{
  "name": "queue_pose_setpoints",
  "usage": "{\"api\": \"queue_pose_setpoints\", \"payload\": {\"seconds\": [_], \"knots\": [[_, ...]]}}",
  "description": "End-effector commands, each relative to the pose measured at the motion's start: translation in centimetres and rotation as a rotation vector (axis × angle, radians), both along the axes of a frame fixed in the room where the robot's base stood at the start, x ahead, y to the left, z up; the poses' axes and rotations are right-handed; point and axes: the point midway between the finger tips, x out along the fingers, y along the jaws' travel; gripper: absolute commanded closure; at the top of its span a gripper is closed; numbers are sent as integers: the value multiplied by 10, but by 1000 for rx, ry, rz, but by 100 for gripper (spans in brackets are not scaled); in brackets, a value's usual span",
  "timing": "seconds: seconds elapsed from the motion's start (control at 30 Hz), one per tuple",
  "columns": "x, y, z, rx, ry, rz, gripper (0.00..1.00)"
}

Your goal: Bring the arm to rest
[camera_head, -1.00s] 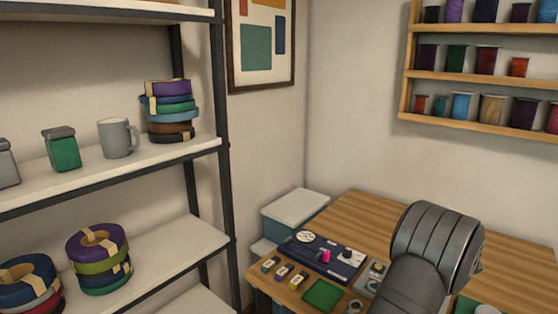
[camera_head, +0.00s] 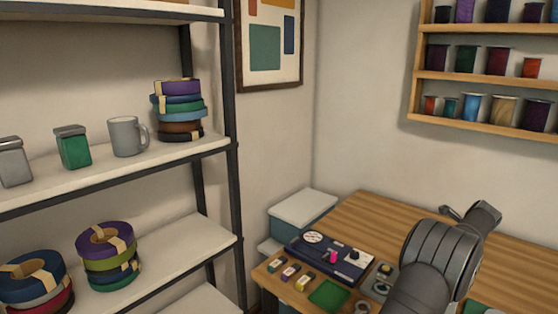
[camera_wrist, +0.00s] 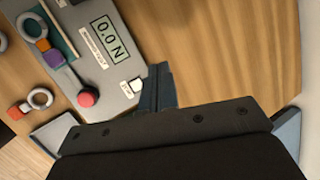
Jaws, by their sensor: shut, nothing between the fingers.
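My gripper (camera_wrist: 160,72) shows in the wrist view as two dark blue-grey fingers pressed together, with nothing between them. The wide dark gripper body fills the bottom of that view. The fingertips are over the wooden table (camera_wrist: 215,45), close to the right edge of a grey gauge (camera_wrist: 108,60) whose display reads 0.0 N. I cannot tell from this view how high the fingers are above it. In the head view my dark grey arm reaches over the table (camera_head: 375,220) from the bottom right, its wrist raised.
Pale-lidded boxes (camera_head: 303,208) stand behind. A shelf (camera_head: 190,245) with tape rolls is left; spools line a wall rack (camera_head: 480,80). The table's back is clear.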

Motion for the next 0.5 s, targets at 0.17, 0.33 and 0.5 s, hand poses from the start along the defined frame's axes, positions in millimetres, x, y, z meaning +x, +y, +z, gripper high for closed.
{"api": "queue_pose_setpoints", "payload": {"seconds": [0.17, 0.33, 0.5], "knots": [[0, -1, 6, 7, 78, 55, 100], [-4, -2, 12, 17, 159, 96, 100], [-11, -4, 19, 25, 242, 124, 100]]}}
